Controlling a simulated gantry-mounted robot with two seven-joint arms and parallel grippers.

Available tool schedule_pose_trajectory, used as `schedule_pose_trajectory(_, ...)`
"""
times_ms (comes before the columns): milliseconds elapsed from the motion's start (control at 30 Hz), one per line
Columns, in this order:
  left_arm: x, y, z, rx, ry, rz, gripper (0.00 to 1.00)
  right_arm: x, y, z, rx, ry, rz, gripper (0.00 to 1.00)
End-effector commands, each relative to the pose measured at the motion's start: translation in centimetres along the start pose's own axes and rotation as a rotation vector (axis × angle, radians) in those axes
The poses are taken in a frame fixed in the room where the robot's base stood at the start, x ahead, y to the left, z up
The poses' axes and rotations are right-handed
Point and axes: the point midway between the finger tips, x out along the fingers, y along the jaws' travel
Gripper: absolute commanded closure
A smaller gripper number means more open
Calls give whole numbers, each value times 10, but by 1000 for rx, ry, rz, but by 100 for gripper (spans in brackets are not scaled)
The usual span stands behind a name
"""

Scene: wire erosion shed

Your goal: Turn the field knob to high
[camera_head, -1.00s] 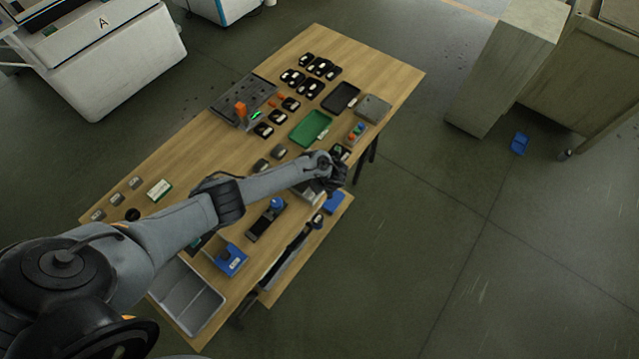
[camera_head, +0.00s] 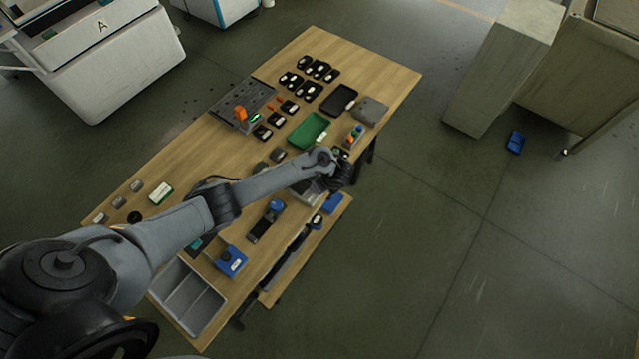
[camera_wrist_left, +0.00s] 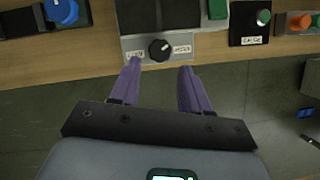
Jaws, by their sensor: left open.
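The field knob (camera_wrist_left: 160,49) is a round black knob on a light plate at the table's front edge. Small white labels sit on both sides of it, a left label (camera_wrist_left: 135,55) and a right label (camera_wrist_left: 182,48); their text is too blurred to read surely. A small pale mark shows on the knob, but its exact pointing is unclear. My left gripper (camera_wrist_left: 160,74) is open, with its two purple fingers apart just short of the knob, one toward each side, not visibly touching it. In the head view my left gripper (camera_head: 342,177) hides the knob.
In the wrist view a blue knob (camera_wrist_left: 62,11) is to the left, a green-knob box (camera_wrist_left: 248,22) and an orange button (camera_wrist_left: 304,21) to the right. A green tray (camera_head: 308,131) and a blue-topped box (camera_head: 230,260) stand on the table.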

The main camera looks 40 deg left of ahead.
Motion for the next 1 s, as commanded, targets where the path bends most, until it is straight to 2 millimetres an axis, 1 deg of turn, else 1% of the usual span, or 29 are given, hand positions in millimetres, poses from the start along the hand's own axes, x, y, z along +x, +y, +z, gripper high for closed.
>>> schedule_pose_trajectory(33, -12, 0, 0, 2, 3, 0, 54, -6, 1, -2, -2, 0, 2, 57)
schedule_pose_trajectory(100, -23, 0, 0, 1, 3, -1, 54, -9, 1, -3, -4, -1, 3, 57)
schedule_pose_trajectory(200, -36, 0, -1, 2, 3, 0, 54, -13, 2, -4, -6, -1, 5, 57)
schedule_pose_trajectory(333, -47, 0, -1, 2, 2, 0, 54, -16, 2, -5, -6, -1, 5, 57)
schedule_pose_trajectory(500, -52, 0, 0, 1, 1, 0, 54, -17, 2, -5, -5, -1, 4, 57)
schedule_pose_trajectory(867, -52, 0, -1, 1, 1, 0, 54, -17, 0, -6, 1, 0, -1, 57)
schedule_pose_trajectory(933, -51, 2, -1, 2, 1, 3, 54, -18, 0, -6, 2, 0, -2, 57)
schedule_pose_trajectory(1000, -48, 7, -4, 6, 3, 13, 54, -19, 0, -6, 3, 1, -2, 57)
